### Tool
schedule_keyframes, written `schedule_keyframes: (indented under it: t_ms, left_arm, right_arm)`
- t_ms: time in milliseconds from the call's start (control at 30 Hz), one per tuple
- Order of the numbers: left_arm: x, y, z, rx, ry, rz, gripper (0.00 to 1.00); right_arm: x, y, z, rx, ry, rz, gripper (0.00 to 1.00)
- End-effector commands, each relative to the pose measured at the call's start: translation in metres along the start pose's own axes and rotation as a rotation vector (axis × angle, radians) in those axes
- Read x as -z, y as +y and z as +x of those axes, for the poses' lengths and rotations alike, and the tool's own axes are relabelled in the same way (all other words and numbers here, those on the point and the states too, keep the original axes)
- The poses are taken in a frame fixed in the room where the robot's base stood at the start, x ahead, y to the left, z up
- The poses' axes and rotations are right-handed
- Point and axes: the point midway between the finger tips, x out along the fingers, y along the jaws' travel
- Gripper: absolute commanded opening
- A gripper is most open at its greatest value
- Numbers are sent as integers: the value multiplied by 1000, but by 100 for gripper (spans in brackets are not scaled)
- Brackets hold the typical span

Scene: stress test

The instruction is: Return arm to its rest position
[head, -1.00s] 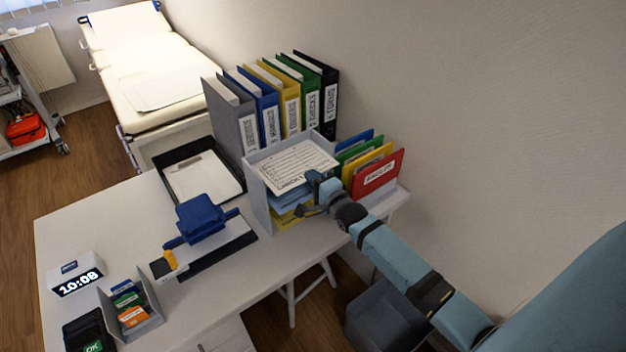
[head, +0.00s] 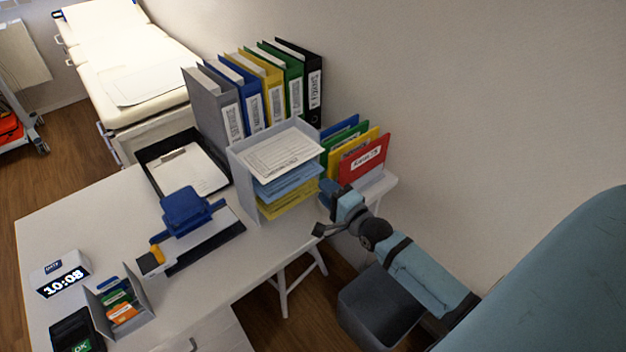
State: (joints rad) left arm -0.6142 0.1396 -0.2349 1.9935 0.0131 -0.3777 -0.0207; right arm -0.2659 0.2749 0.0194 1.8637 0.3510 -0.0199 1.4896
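My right arm (head: 425,272) comes in from the lower right, and its gripper (head: 323,209) is beside the desk's right end. Its two fingers are spread apart, with nothing seen between them. The gripper is just right of and in front of the paper sorter (head: 242,180) and below the red folder (head: 364,160). A small gap shows between it and the sorter. The sorter holds a white form (head: 283,155) on top, with blue and yellow papers below. My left gripper is not in view.
A grey bin (head: 380,305) stands under my arm. The wall is at the right.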

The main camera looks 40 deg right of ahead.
Motion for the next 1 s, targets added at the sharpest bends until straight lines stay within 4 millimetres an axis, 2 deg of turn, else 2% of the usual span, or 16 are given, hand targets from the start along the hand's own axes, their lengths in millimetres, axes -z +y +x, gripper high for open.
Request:
schedule_keyframes:
  t_ms: [100,200,767,867,1000]
  left_arm:
    - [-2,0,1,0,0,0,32]
    - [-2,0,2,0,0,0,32]
    - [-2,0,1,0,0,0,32]
    - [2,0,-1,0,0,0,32]
    - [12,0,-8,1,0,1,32]
  right_arm:
    - [0,1,-15,-1,0,1,32]
    - [0,0,-21,0,0,0,32]
    - [-2,1,-24,-6,-2,-12,32]
    - [-14,9,-32,-42,-18,-99,32]
    - [-53,33,-60,-151,-95,-405,32]
